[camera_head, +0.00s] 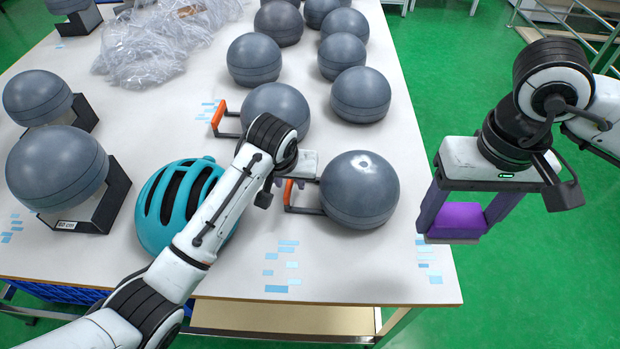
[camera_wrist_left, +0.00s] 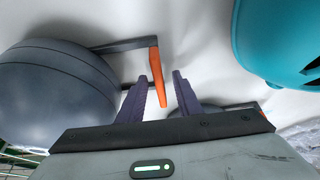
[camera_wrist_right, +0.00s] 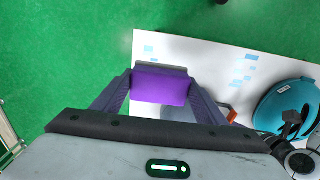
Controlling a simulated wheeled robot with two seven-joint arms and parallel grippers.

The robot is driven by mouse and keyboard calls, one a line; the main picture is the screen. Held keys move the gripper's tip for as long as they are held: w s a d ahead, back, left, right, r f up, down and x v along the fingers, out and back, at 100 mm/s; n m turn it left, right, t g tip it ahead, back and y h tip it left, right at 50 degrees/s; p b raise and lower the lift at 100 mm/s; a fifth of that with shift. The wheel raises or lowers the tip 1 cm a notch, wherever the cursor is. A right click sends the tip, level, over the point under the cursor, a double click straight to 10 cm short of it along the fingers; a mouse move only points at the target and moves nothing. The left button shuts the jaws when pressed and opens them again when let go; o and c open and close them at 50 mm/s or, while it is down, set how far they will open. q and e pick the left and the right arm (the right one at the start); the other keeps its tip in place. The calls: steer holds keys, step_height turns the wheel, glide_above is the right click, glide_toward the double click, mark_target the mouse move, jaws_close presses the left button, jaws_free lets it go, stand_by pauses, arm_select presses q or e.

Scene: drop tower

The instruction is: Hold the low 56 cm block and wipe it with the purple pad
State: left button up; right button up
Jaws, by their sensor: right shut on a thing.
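A dark grey ball-shaped block (camera_head: 360,190) with a grey bracket and orange handle (camera_head: 288,192) stands near the table's front right. The left wrist view shows its rounded side (camera_wrist_left: 55,95) and orange handle (camera_wrist_left: 156,65). No 56 cm label is legible on it. My left gripper (camera_head: 296,183) is low at this handle, its fingers apart on either side of it. In the head view my left arm partly hides the fingers. My right gripper (camera_head: 461,226) is shut on the purple pad (camera_head: 462,216), held beyond the table's right edge; the pad also shows in the right wrist view (camera_wrist_right: 160,87).
A teal helmet (camera_head: 165,208) lies left of my left forearm. Several more grey balls stand behind and left, one with an orange handle (camera_head: 218,112). Crumpled clear plastic (camera_head: 150,45) lies at the back. The white table's (camera_head: 350,280) front right is mostly clear.

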arm_select(q)
jaws_close()
stand_by(1.5)
